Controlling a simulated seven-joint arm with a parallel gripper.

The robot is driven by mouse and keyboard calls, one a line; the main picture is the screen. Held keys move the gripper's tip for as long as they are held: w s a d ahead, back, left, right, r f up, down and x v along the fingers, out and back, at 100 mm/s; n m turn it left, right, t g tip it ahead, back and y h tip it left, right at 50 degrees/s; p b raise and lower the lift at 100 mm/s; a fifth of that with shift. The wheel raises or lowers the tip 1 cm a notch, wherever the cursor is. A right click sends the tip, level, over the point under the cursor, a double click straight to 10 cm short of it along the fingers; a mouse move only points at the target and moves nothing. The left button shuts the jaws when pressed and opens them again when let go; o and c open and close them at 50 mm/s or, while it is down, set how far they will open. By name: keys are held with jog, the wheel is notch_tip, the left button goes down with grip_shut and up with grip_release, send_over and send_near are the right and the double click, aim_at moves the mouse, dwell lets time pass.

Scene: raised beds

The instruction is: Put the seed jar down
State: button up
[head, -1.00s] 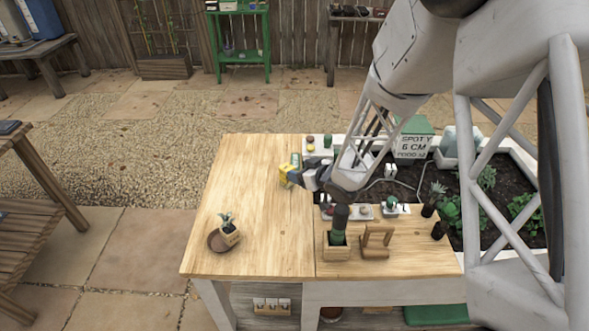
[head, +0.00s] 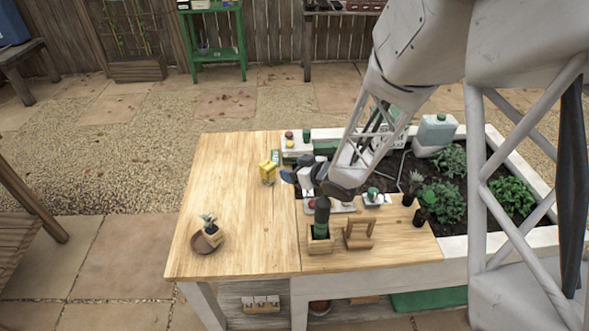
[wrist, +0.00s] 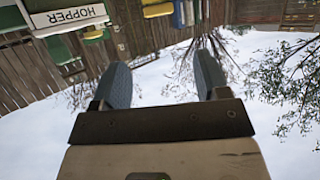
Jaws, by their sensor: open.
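A small yellow container (head: 267,173), which I take for the seed jar, stands upright on the wooden bench top (head: 225,180) in the head view. My gripper (head: 293,176) is just right of it, with a small gap between them. In the wrist view the two grey fingers (wrist: 162,84) are spread wide with only sky between them. I cannot make out the jar in the wrist view.
A green bottle in a wooden holder (head: 320,238) and a wooden stand (head: 359,233) are at the front right. A planted bed (head: 455,185) is beyond. The bench's left middle is clear.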

jog(key=shift+r, duration=0.1)
dwell(0.3)
jog(key=s+d+r+m+h, duration=0.35)
jog(key=d+r+h, duration=0.2)
jog(key=r, duration=0.25)
jog(key=s+d+r+m+h, duration=0.2)
jog(key=s+d+r+h, duration=0.25)
jog(key=d+r, duration=0.25)
jog(key=s+r+m+g, duration=0.2)
jog(key=s+r+g, duration=0.1)
jog(key=s, duration=0.9)
jog(key=s+d+r+m+g, duration=0.1)
jog(key=s+r+g, duration=0.3)
jog(key=s, duration=0.9)
jog(key=shift+r+m, duration=0.3)
jog(key=shift+m, duration=0.05)
